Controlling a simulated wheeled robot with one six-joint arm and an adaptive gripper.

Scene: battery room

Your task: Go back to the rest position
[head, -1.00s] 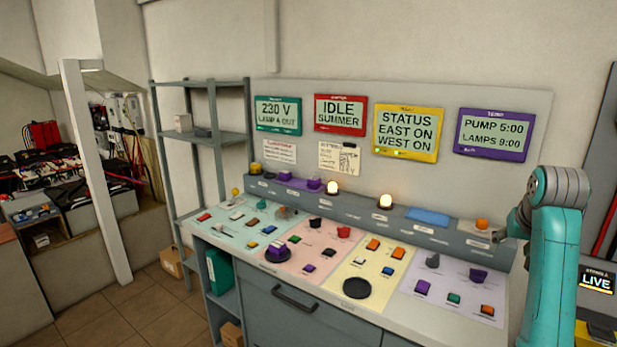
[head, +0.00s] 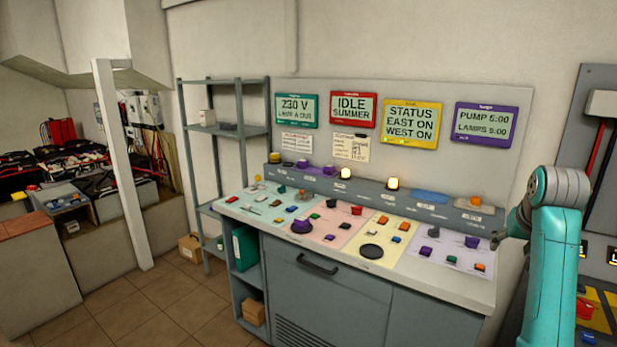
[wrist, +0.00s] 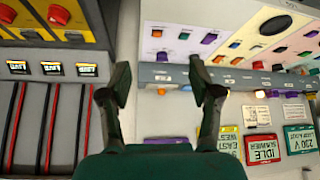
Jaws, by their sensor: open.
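My gripper (wrist: 160,85) shows in the wrist view with its two dark fingers spread apart and nothing between them. In the head view my teal arm stands at the right, folded, and the gripper is mostly hidden behind it. The control desk (head: 470,295) stands left of my arm, with colored panels of buttons and knobs on top. The desk also shows upside down in the wrist view (wrist: 205,75), beyond the fingertips.
Green, red, yellow and purple displays (head: 410,124) hang behind the desk. Grey shelving (head: 240,165) stands left of it. A grey cabinet with red cables (head: 600,165) is at the right. Tiled floor (head: 150,310) is open at the front left.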

